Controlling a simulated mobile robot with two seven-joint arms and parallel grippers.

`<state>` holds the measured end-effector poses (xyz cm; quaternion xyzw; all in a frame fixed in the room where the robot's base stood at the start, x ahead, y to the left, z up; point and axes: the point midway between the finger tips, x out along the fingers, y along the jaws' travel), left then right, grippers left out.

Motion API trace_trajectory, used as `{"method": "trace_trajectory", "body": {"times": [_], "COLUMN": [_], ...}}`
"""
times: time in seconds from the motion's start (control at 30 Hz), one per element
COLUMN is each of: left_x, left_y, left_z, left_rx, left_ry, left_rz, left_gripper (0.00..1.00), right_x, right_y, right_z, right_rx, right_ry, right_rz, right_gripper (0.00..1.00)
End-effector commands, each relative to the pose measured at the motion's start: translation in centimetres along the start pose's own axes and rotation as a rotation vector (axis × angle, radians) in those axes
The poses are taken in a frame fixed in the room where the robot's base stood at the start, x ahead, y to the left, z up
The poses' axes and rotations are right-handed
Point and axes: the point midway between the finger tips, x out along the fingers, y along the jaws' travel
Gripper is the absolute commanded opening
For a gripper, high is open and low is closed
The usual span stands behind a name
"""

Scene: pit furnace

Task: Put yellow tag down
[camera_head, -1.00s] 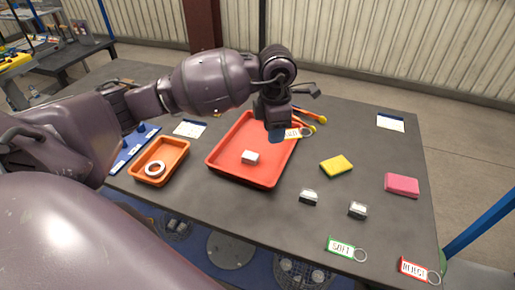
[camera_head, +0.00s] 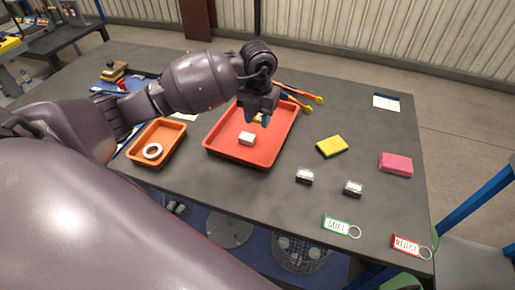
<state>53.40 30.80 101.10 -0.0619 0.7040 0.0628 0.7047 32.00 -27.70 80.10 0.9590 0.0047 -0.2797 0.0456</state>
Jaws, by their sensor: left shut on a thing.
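My left gripper (camera_head: 258,117) is over the back right part of the red tray (camera_head: 257,160), pointing down. It is shut on the yellow tag (camera_head: 257,118), of which only a small yellow patch shows between and behind the fingers. The tag's ring and lettering are hidden. I cannot tell whether the tag touches the tray floor. A white block (camera_head: 247,139) lies in the tray, in front of the gripper. My right gripper is not in view.
A green tag (camera_head: 337,225) and a red tag (camera_head: 407,244) lie at the table's front right. A yellow sponge (camera_head: 332,146), pink block (camera_head: 396,165) and two small dark-and-white blocks (camera_head: 305,176) lie right of the tray. Orange-handled pliers (camera_head: 300,100) lie behind.

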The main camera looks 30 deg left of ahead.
Motion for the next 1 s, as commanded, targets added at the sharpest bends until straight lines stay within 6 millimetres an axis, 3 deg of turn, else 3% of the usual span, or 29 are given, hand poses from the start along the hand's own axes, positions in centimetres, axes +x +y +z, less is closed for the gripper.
{"method": "trace_trajectory", "body": {"times": [0.2,0.4,0.67,1.0], "left_x": [5.0,8.4,10.0,13.9], "left_y": [-0.1,-0.1,-0.1,-0.1], "left_z": [-0.1,-0.1,0.0,0.0], "left_rx": [-0.001,0.002,0.002,0.002], "left_ry": [0.005,0.002,0.0,0.0], "left_rz": [-0.002,-0.001,-0.002,-0.001], "left_gripper": [0.15,0.15,0.15,0.15], "right_x": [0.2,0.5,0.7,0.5], "right_y": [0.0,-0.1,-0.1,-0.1], "right_z": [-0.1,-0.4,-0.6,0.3], "right_rx": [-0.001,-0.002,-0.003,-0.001], "right_ry": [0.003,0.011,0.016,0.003], "right_rz": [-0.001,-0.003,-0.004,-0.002], "right_gripper": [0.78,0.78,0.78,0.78]}}
